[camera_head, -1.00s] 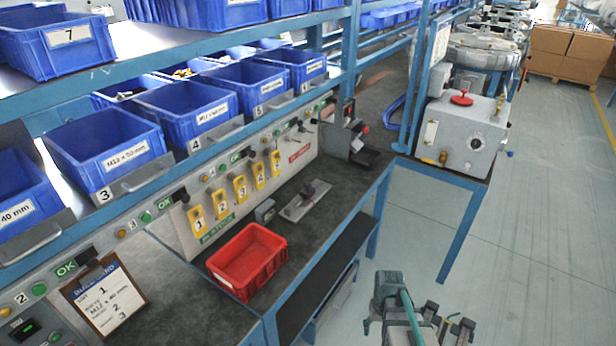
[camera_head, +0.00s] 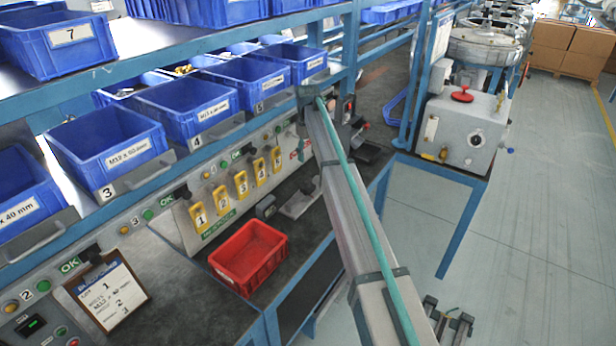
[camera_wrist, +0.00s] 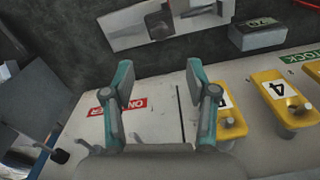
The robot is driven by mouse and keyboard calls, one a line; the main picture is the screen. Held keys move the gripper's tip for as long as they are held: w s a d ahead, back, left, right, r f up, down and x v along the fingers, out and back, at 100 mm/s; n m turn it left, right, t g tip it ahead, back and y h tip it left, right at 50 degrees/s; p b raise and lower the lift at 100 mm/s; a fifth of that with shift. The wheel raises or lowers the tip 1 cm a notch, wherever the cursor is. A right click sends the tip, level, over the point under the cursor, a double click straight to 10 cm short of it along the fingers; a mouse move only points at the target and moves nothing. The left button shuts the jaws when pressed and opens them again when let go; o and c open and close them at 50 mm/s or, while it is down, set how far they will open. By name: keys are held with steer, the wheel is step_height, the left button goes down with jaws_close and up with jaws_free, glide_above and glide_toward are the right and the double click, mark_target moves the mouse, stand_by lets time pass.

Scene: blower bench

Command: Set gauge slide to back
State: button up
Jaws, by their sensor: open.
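The gauge looks like a pale metal plate (camera_wrist: 165,22) with a small dark slide block (camera_wrist: 158,24) on it, at the top of the wrist view. In the head view the plate (camera_head: 300,202) lies on the dark bench, partly covered by my arm. A small grey box reading 70 (camera_wrist: 262,35) stands beside it. My gripper (camera_wrist: 161,78) is open and empty, its two teal-edged fingers apart, in front of the plate in the wrist picture and not touching the slide.
Yellow numbered tags (camera_wrist: 278,92) and a red label (camera_wrist: 125,106) are on the panel near my fingers. A red bin (camera_head: 248,258) sits on the bench. Blue bins (camera_head: 185,108) on the shelf hang over the panel. A grey machine (camera_head: 462,130) stands at the right.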

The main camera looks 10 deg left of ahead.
mark_target(308, 179)
step_height(308, 179, down, 11)
steer(key=p, duration=0.2)
steer(key=shift+r+p, duration=0.15)
steer(key=shift+p, duration=0.15)
